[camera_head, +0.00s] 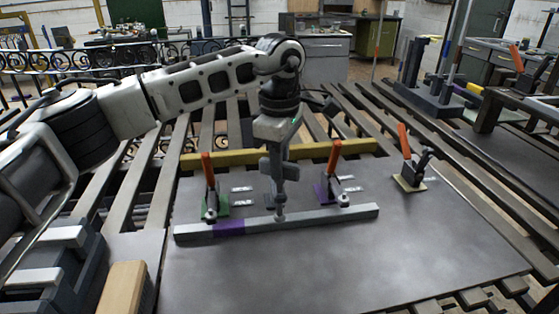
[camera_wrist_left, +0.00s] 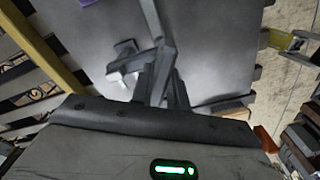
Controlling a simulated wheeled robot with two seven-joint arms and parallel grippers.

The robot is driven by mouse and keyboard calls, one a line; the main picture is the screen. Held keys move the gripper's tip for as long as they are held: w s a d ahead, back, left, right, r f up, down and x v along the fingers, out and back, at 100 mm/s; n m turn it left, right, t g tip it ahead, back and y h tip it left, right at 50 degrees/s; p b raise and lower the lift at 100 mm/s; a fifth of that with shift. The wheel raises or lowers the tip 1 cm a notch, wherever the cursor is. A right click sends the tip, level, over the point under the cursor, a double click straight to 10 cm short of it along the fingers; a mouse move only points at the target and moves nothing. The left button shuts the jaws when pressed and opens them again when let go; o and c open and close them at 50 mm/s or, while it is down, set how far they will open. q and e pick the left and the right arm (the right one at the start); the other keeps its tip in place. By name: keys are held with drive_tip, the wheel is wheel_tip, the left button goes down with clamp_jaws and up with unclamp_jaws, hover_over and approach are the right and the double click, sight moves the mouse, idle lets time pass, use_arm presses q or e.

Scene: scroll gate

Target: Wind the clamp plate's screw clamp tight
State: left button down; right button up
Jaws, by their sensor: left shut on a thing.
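A grey plate (camera_head: 350,255) lies on the slatted bench. A long grey bar (camera_head: 330,216) with a purple patch lies across it. A thin upright screw clamp (camera_head: 281,207) stands at the middle of the bar. My left gripper (camera_head: 279,178) points down over it and is shut on its upper part, which the fingers largely hide. In the left wrist view the gripper (camera_wrist_left: 163,88) is around a dark grey piece, and the grey bar (camera_wrist_left: 152,18) runs beyond it. Whether the screw's foot presses on the bar is too small to tell. My right gripper is out of view.
Orange-handled toggle clamps stand on a green base (camera_head: 217,207), a purple base (camera_head: 325,194) and a yellow base (camera_head: 410,183). A yellow rail (camera_head: 345,147) runs behind. A wooden block (camera_head: 123,287) is at the lower left. The plate's front right is clear.

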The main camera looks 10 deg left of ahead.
use_arm(q)
drive_tip(key=m, duration=0.3)
drive_tip(key=shift+w+r+m, duration=0.1)
drive_tip(key=shift+r+m, duration=0.2)
drive_tip(key=shift+m, duration=1.9)
drive_tip(key=c, duration=1.4)
unclamp_jaws()
drive_tip(key=shift+o, duration=0.2)
drive_tip(key=shift+f, duration=0.1)
wheel_tip(320, 180, up, 16)
